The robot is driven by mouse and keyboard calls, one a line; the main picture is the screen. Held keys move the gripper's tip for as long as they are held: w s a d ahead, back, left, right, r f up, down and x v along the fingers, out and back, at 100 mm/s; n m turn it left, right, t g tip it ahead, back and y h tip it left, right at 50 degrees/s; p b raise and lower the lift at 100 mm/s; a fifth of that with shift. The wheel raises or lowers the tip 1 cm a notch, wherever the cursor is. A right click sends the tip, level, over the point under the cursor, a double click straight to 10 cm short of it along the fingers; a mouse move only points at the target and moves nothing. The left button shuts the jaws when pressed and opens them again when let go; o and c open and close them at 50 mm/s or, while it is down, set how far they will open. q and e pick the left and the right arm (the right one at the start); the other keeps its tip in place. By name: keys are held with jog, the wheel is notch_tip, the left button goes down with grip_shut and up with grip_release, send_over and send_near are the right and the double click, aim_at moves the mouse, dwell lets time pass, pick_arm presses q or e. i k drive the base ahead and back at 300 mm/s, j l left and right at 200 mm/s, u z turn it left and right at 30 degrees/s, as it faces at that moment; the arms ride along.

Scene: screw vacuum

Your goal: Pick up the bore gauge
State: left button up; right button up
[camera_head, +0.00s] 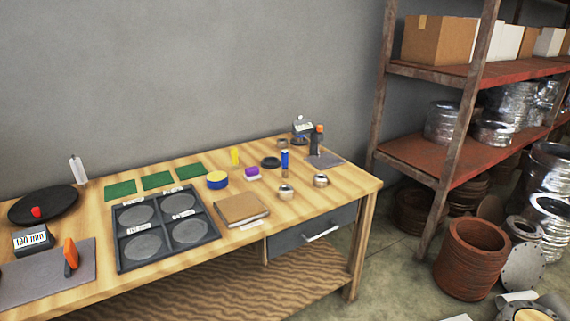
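No thing on the wooden workbench (335,195) is clearly marked as the bore gauge. At the left, a dark display box (33,239) reads what looks like 190 mm, and an orange-and-black tool (70,257) stands on a grey mat (50,288). Neither of my grippers is in view.
A dark four-compartment tray (165,227), a brown notebook (242,209), green pads (157,180) and a black round dish (43,205) occupy the bench. Metal rings (320,180) lie at its right. A rusty shelf (430,155) and stacked flanges (472,258) stand right of it.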

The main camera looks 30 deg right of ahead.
aim_at(284, 153)
jog(key=i+l+u, duration=0.1)
jog(key=l+u, duration=0.4)
jog(key=u, duration=0.25)
jog(key=l+u, duration=0.35)
jog(key=i+j, duration=0.05)
jog(key=j, duration=0.05)
